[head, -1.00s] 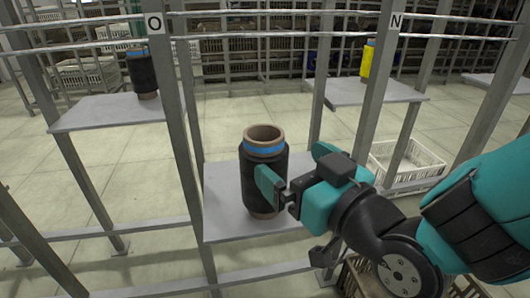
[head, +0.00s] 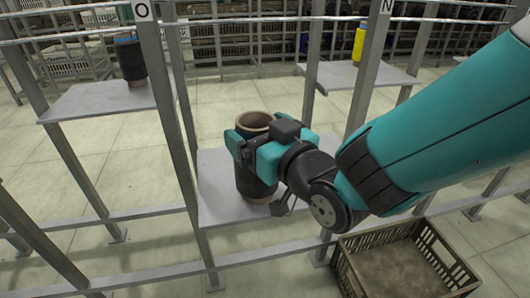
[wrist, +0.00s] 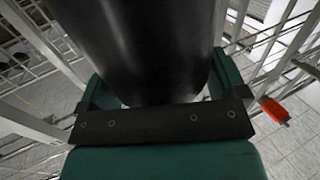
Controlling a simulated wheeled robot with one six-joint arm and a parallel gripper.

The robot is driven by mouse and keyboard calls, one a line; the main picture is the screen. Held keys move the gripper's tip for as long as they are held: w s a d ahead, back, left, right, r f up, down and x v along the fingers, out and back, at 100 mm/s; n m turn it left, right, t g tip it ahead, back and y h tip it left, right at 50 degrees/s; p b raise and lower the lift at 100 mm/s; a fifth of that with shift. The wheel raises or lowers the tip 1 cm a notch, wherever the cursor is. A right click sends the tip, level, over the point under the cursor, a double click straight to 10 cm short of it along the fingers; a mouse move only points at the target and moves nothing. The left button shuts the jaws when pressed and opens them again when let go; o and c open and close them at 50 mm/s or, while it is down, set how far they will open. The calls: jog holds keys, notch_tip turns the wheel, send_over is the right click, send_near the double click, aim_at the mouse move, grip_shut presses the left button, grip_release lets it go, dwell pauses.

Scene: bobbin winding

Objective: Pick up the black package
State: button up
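The black package (head: 257,185) is an upright dark cylinder with a brown tube rim at its top. It stands on a grey shelf board (head: 219,206) in the middle of the head view. My gripper (head: 252,150) is at its upper part, with a finger at either side. In the wrist view the black package (wrist: 155,45) fills the space between the green fingers (wrist: 160,90). The fingers lie close along its sides, but I cannot tell whether they press on it. My gripper hides the blue band and part of the front.
Metal posts (head: 165,120) frame the shelf board closely, with a rail below it. A brown crate (head: 440,255) lies at the lower right. Another dark package (head: 130,60) and a yellow one (head: 360,44) stand on boards behind.

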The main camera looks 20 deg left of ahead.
jog(key=c, duration=0.7)
jog(key=shift+o, duration=0.2)
jog(key=shift+r, duration=0.2)
